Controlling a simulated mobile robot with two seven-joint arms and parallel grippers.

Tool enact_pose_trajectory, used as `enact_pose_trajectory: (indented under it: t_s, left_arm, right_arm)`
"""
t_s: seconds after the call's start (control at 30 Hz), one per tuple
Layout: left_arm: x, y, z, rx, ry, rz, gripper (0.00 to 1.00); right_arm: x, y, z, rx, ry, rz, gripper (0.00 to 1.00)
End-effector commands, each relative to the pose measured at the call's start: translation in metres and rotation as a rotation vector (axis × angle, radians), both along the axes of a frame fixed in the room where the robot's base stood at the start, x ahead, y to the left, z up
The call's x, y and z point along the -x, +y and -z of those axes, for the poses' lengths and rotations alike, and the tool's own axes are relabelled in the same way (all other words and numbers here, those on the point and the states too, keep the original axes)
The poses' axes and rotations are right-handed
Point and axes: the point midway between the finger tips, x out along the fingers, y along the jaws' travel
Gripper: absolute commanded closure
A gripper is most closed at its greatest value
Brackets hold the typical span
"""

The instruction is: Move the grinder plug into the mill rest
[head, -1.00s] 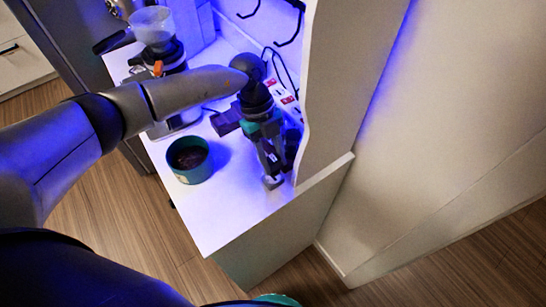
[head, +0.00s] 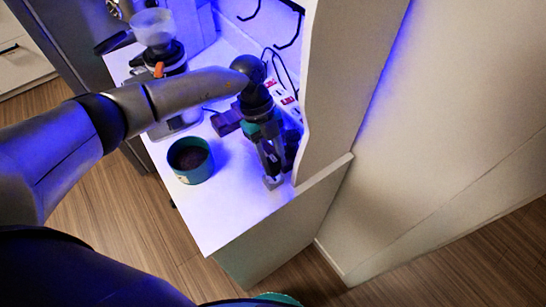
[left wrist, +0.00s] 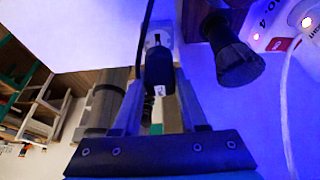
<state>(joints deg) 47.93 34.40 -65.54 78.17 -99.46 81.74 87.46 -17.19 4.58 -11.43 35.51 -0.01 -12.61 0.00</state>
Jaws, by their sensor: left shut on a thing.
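My left gripper (head: 272,178) points down over the near right part of the white counter, close to the side panel. It is shut on the black grinder plug (left wrist: 159,70), which sits between the fingers in the left wrist view. A dark cable runs from the plug to the top of that view. A small pale grey piece (left wrist: 160,34) shows just beyond the plug; I cannot tell whether it is the mill rest or whether the plug touches it. The grinder (head: 163,50), with its clear hopper, stands at the back left. My right gripper is not in view.
A teal round container (head: 190,160) with dark contents stands left of my gripper. A brown block (head: 227,122) and a power strip with red switches (head: 287,99) lie behind it. The tall white panel (head: 335,90) closes the right side. The front counter is clear.

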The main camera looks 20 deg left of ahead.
Motion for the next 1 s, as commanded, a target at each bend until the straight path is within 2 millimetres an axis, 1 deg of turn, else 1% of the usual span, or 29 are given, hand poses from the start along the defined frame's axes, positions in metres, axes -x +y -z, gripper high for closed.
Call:
enact_pose_trajectory:
  t_s: [0.33, 1.0]
  left_arm:
    - [0.000, 0.000, 0.002, 0.001, 0.000, 0.001, 1.00]
    - [0.000, -0.001, 0.019, 0.002, 0.000, 0.001, 1.00]
  right_arm:
    - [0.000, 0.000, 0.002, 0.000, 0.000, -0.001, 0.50]
    - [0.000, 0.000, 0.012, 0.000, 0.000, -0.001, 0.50]
